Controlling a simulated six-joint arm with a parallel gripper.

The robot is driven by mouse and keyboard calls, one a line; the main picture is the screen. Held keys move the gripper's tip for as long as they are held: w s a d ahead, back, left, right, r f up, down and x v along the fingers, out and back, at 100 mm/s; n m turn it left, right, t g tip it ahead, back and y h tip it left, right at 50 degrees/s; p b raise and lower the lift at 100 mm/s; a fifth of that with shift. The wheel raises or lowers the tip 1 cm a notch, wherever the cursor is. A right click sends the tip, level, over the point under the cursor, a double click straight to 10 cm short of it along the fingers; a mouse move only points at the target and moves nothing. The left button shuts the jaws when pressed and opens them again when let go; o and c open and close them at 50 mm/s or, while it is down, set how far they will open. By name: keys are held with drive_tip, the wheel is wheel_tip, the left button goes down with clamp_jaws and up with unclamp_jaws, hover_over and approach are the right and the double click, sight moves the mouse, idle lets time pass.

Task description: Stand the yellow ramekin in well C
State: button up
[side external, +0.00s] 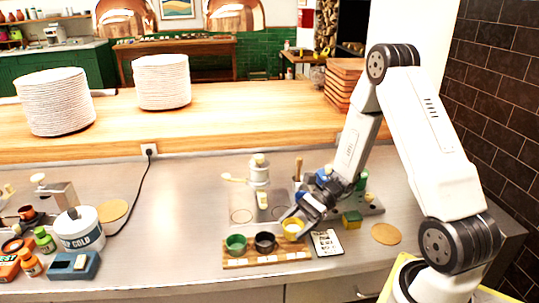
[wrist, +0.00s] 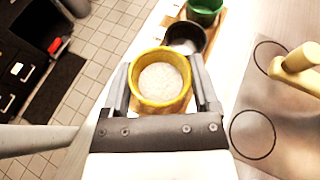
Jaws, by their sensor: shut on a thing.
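The yellow ramekin (side external: 293,228), filled with something pale and grainy, is between the fingers of my gripper (side external: 302,214). In the wrist view the fingers (wrist: 162,95) grip the yellow ramekin (wrist: 160,82) from both sides, and it looks upright. The wooden board (side external: 268,258) has white labels along its front, too small to read. A green ramekin (side external: 236,244) stands at its left and a dark ramekin (side external: 265,241) beside it. The yellow ramekin is at the board's right end and appears slightly higher than the other two. The well under it is hidden.
A white card (side external: 327,243) lies just right of the board. A sponge (side external: 352,221) and a round cork mat (side external: 386,234) are farther right. A cream-handled press (side external: 259,178) stands behind the board.

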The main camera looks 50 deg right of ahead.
drive_tip(key=shift+f, duration=0.1)
drive_tip(key=shift+f, duration=1.65)
drive_tip(key=o, duration=1.3)
drive_tip(key=shift+f, duration=0.1)
drive_tip(key=shift+d, duration=0.15)
drive_tip(key=v, duration=1.2)
drive_tip(key=shift+a, duration=0.2)
